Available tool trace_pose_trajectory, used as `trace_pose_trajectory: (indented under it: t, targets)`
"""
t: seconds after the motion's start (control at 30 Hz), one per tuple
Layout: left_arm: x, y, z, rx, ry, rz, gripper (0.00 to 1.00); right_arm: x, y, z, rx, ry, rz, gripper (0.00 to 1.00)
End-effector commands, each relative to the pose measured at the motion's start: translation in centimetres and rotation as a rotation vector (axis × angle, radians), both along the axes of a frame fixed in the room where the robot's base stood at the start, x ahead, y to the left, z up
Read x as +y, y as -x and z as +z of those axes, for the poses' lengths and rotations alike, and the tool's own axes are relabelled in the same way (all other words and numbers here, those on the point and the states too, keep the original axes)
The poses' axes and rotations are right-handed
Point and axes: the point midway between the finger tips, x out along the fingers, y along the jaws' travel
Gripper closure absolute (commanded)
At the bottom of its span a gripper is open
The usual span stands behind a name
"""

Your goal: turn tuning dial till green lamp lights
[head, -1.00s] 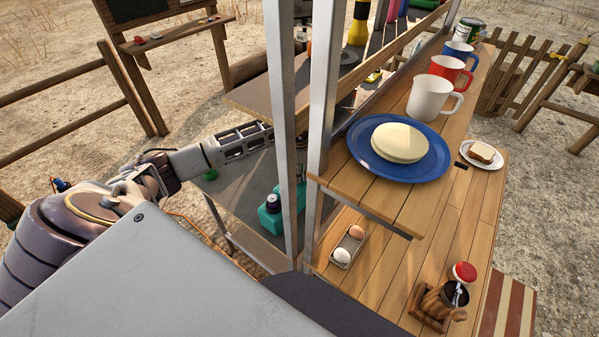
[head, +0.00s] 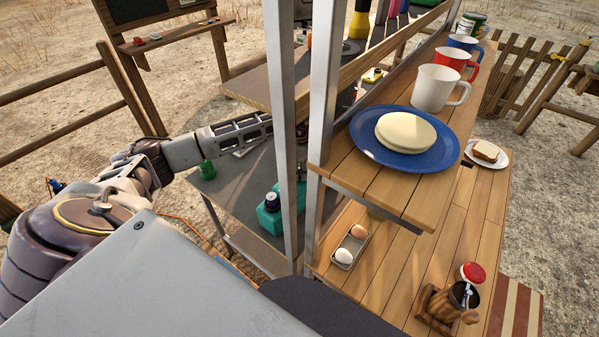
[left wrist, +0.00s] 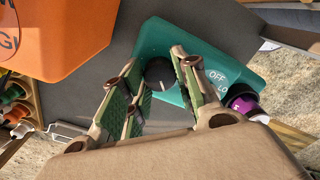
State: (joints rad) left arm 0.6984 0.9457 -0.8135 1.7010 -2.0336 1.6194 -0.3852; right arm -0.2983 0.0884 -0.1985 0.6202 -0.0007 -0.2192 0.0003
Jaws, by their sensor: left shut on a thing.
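In the left wrist view, a teal box (left wrist: 207,52) carries a round black dial (left wrist: 159,74) with a pale pointer line. White letters reading OFF and LO are printed to its right. My left gripper (left wrist: 156,62) has its green-padded fingers on either side of the dial and is shut on it. In the head view, the teal box (head: 268,219) shows low behind the metal posts. My left arm (head: 235,133) reaches toward them, and its gripper is mostly hidden there. I cannot make out a lit green lamp in either view. My right gripper is not in view.
Metal posts (head: 324,85) stand in front of the grey shelf. An orange case (left wrist: 65,35) is close to the left gripper. A purple-capped item (left wrist: 243,101) is beside the teal box. A blue plate (head: 368,145), mugs (head: 438,88) and an egg tray (head: 346,259) occupy the wooden shelves.

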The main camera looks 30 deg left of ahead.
Motion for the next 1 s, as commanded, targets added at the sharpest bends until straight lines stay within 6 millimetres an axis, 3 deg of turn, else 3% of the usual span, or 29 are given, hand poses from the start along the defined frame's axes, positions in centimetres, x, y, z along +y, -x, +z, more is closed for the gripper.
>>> trace_pose_trajectory:
  t: [0.23, 0.27, 0.43, 0.7, 1.0]
  targets:
    - [0.0, 0.0, 0.1, -0.001, 0.0, 0.001, 0.94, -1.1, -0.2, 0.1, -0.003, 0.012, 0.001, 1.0]
    - [0.0, 0.0, 0.1, -0.001, 0.0, 0.001, 0.69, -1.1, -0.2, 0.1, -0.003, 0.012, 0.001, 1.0]
    - [0.0, 0.0, 0.1, -0.001, -0.001, 0.001, 0.47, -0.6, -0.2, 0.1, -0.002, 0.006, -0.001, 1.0]
    - [0.0, 0.0, 0.0, 0.0, 0.0, 0.001, 0.47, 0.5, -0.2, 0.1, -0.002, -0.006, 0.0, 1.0]
    - [0.0, 0.0, 1.2, -0.002, 0.001, 0.001, 0.47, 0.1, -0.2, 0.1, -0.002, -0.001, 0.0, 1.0]
